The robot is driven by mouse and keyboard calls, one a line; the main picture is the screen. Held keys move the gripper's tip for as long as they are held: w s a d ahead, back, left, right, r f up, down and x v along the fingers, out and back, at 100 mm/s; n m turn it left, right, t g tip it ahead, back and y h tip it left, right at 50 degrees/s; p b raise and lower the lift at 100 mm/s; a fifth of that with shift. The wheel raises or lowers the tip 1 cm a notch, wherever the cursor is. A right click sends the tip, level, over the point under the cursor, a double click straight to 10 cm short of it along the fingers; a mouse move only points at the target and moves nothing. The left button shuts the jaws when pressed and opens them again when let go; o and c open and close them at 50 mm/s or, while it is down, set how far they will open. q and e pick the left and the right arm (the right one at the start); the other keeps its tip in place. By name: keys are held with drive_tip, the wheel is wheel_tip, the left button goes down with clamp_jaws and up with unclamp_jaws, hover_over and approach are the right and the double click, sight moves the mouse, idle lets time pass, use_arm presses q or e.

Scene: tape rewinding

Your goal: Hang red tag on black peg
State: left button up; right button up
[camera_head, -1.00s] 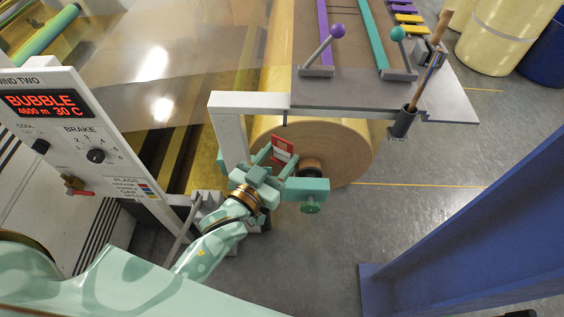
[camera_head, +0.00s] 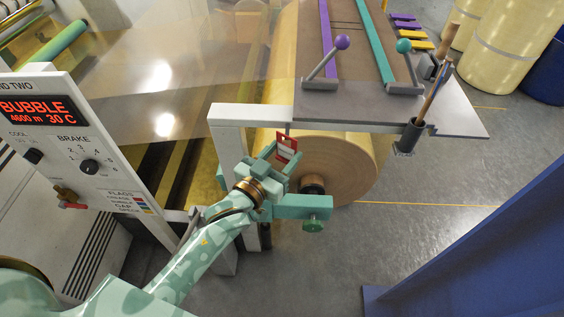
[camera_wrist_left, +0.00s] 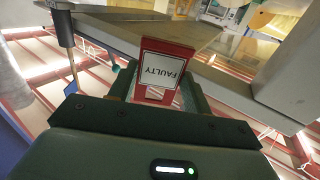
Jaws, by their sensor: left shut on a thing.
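My left gripper (camera_head: 274,160) is shut on the red tag (camera_head: 288,147). It holds the tag close below the pale beam at the near edge of the grey table. In the left wrist view the tag (camera_wrist_left: 160,70) stands between the two fingers, with a white label reading FAULTY, upside down in that view. A small dark piece at the beam's underside, just above the tag, may be the black peg; it is too small and partly covered to be sure. My right gripper is not in view.
The pale beam (camera_head: 250,114) and its post (camera_head: 232,150) stand right beside my left gripper. A large roll (camera_head: 345,165) lies behind it. A dark holder with sticks (camera_head: 410,136) hangs at the table edge. The control panel (camera_head: 70,140) is at left, a blue beam (camera_head: 480,235) at right.

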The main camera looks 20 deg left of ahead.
sight(279, 151)
use_arm(q)
drive_tip(key=shift+w+a+f+b, duration=0.1)
drive_tip(key=shift+w+a+b, duration=0.1)
drive_tip(key=shift+w+b, duration=0.3)
drive_tip(key=shift+w+a+f+b, duration=0.1)
drive_tip(key=shift+w+a+b, duration=0.05)
drive_tip(key=shift+w, duration=0.55)
drive_tip(key=shift+w+a+f, duration=0.15)
drive_tip(key=shift+w+f, duration=0.05)
drive_tip(key=shift+w, duration=0.35)
drive_tip(key=shift+w+f, duration=0.1)
drive_tip(key=shift+w, duration=0.05)
drive_tip(key=o, duration=1)
